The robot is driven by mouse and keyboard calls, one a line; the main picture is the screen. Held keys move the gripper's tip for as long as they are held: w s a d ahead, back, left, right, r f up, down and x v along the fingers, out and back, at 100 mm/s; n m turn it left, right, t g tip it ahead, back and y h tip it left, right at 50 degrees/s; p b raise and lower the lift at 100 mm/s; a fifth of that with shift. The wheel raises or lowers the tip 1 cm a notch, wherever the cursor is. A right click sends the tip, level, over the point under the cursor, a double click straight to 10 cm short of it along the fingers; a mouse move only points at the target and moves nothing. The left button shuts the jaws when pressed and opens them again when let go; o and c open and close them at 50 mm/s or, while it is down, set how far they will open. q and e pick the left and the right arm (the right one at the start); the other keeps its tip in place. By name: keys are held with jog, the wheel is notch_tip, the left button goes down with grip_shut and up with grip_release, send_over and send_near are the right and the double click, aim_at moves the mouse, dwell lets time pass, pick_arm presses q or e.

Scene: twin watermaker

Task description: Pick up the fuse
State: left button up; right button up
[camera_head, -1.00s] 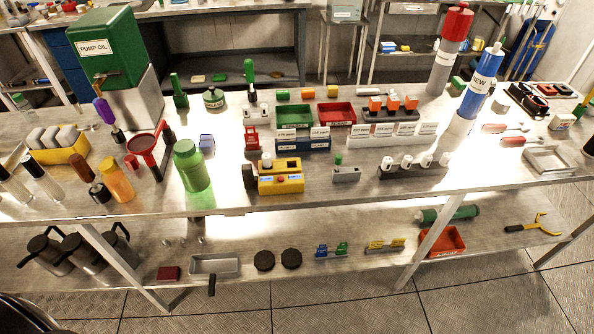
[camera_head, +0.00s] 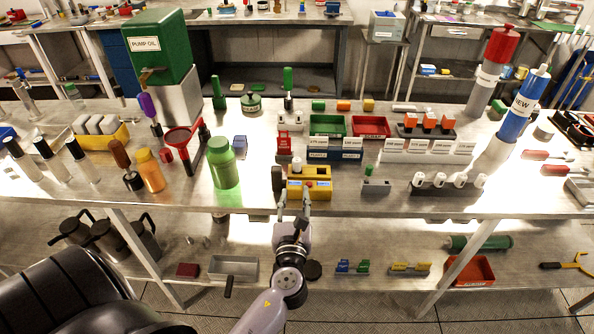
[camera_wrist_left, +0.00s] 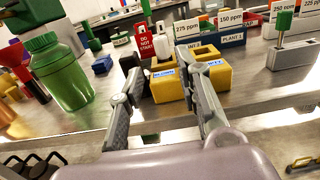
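No part is clearly marked as the fuse. A small white cylinder (camera_head: 296,165) stands at the yellow box (camera_head: 322,190) near the bench's front edge; I cannot tell if it is the fuse. In the left wrist view the white cylinder (camera_wrist_left: 162,46) shows at the back of the yellow box (camera_wrist_left: 217,74). My left gripper (camera_head: 295,202) is in front of the yellow box, fingers apart and empty. In the left wrist view the open fingers (camera_wrist_left: 160,75) frame the box's front, and one finger hides part of it. My right gripper is not in view.
A green bottle (camera_head: 223,168) stands left of the box. A grey block with a green peg (camera_head: 376,185) and a rack of white cylinders (camera_head: 445,188) stand right. A red DO NOT START tag (camera_head: 284,146) is behind. The lower shelf holds a grey tray (camera_head: 233,267).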

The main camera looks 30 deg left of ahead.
aim_at(297, 165)
pick_arm(q)
jog(key=p+x, duration=0.1)
jog(key=x, duration=0.7)
jog(key=shift+w+a, duration=0.15)
jog(key=shift+w, duration=0.1)
jog(key=shift+x, duration=0.9)
jog(key=x, duration=0.4)
jog(key=shift+a+f+p, duration=0.1)
jog(key=shift+f+p, duration=0.15)
jog(key=shift+p, duration=0.15)
jog(key=shift+c, duration=0.2)
grip_shut()
